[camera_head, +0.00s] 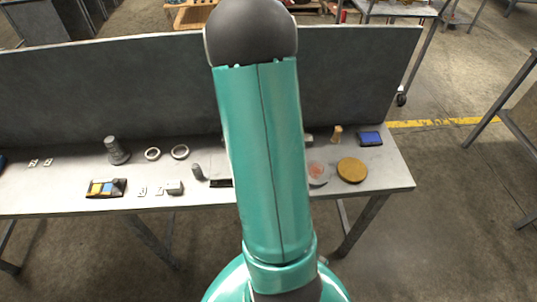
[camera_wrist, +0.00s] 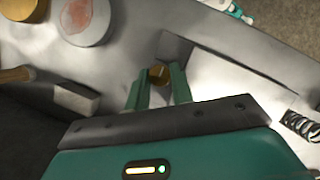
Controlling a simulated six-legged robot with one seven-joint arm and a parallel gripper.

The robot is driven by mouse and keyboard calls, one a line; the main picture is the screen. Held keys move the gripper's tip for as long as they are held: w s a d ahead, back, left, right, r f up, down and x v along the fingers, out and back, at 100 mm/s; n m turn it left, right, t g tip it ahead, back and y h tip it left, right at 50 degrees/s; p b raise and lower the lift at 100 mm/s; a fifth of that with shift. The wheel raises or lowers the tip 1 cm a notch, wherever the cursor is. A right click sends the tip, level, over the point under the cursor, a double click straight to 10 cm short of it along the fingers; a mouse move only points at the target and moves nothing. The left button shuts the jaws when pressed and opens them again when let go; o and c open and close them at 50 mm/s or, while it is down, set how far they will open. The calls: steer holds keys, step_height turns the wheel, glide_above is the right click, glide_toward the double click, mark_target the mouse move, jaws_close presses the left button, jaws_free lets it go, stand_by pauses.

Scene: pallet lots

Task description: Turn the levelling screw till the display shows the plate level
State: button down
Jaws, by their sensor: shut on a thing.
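A grey plate (camera_wrist: 225,72) with a dark edge lies beside the fingers on the right. I cannot tell its tilt. No readable level display shows; a small device with a blue face (camera_head: 370,138) sits at the right of the bench in the head view. My arm hides the screw, the plate and my gripper there.
The grey bench (camera_head: 395,175) has a tall dark back panel (camera_head: 350,75). A yellow disc (camera_head: 352,170) and a pinkish round dish (camera_head: 318,173) stand right of my arm. Rings (camera_head: 180,152), a grey stepped cylinder (camera_head: 116,150) and a coloured block tray (camera_head: 105,188) lie left. A coil spring (camera_wrist: 301,125) is at right.

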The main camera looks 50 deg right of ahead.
steer(key=c, duration=1.2)
jaws_free()
steer(key=shift+w, duration=0.1)
steer(key=shift+a, duration=0.15)
